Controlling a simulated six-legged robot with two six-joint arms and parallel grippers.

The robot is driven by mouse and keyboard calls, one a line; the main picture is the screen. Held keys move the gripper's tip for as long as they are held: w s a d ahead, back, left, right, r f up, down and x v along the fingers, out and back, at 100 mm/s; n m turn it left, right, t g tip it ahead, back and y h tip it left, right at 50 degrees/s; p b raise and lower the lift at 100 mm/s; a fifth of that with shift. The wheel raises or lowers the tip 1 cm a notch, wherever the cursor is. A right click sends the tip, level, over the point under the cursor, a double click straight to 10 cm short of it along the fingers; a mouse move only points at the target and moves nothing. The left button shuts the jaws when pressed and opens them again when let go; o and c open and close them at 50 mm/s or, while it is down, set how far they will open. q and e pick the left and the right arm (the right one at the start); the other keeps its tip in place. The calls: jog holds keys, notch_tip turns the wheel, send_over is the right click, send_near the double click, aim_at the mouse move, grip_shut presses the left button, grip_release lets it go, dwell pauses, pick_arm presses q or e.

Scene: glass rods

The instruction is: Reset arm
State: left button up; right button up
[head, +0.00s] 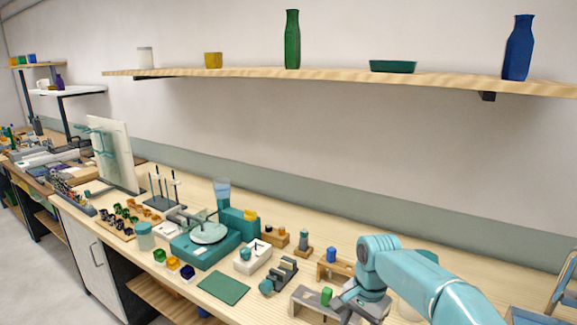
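My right arm (420,283) comes in from the right, a teal arm bent down over the front of the bench. My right gripper (350,304) is at its lower end, near the bottom edge of the picture. Its fingers are small and partly hidden, so I cannot tell if they are open or shut. A green cylinder (327,296) stands on a grey stand (305,301) just left of the gripper; I cannot tell whether they touch. My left gripper is not in view. No glass rod can be made out clearly.
The wooden bench (335,230) is crowded with a teal round-topped device (208,233), a green mat (223,288), small blocks and a rod rack (160,203). A wall shelf (340,77) holds bottles above. The bench's back strip is mostly clear.

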jog(key=s+a+f+n+y, duration=0.1)
jog(key=s+f+n, duration=0.1)
jog(key=s+f, duration=0.35)
jog(key=s+a+f+n+y, duration=0.1)
jog(key=s+f, duration=0.1)
jog(key=f, duration=0.7)
jog(key=s+a+f+n, duration=0.15)
jog(key=s+f, duration=0.25)
jog(key=f, duration=0.4)
jog(key=s+f+n+y, duration=0.1)
jog(key=s+f+n, duration=0.2)
jog(key=s, duration=1.5)
jog(key=shift+f, duration=0.95)
jog(key=shift+s+a, duration=0.1)
